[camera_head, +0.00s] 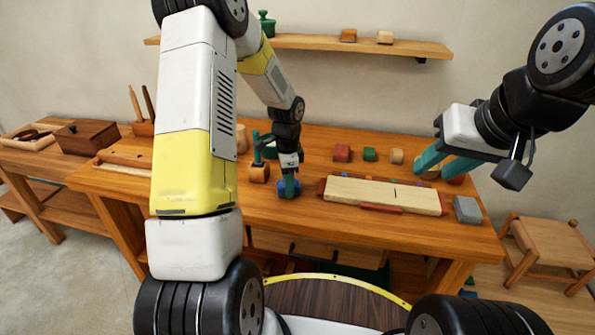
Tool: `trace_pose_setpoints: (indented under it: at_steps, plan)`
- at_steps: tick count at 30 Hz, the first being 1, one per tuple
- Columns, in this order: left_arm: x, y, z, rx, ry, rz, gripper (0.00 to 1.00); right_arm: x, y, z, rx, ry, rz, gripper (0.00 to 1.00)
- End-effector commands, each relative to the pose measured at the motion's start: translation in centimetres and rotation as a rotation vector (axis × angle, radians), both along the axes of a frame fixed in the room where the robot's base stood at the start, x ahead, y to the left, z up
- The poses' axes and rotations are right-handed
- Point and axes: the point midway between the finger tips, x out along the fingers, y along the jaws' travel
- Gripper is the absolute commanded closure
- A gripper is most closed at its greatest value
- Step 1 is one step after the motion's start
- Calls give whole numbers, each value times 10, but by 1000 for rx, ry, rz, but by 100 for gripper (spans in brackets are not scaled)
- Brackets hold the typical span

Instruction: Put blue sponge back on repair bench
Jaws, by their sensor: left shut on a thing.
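The blue sponge (282,187) is a small blue block at the middle of the wooden repair bench (230,203). My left gripper (290,188) points down and is shut on it, with its teal fingers covering part of the block. The sponge is at or just above the bench top; I cannot tell if it touches. My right gripper (435,168) is over the right end of the bench, with its teal fingers apart and nothing held between them.
A pale board with red edging (380,194) lies right of the sponge. A red block (342,153), a green block (369,154) and a tan block (396,156) stand behind it. A grey block (467,209) is at the right edge. An orange-brown block (259,173) is left of the sponge.

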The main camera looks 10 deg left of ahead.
Motion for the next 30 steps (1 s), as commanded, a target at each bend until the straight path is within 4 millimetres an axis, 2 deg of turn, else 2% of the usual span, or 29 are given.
trace_pose_setpoints:
  at_steps: [10,11,14,25,30]
  plan:
    - [0,0,-4,0,-2,1,92,0,0,0,0,0,0,64]
    - [0,0,-4,0,-2,1,56,0,0,0,0,0,0,64]
    - [0,0,-3,0,-2,1,38,0,0,0,0,0,0,64]
    - [1,0,0,0,-3,1,38,0,0,0,0,0,0,64]
    - [2,0,25,-1,-7,4,38,0,0,0,0,0,0,64]
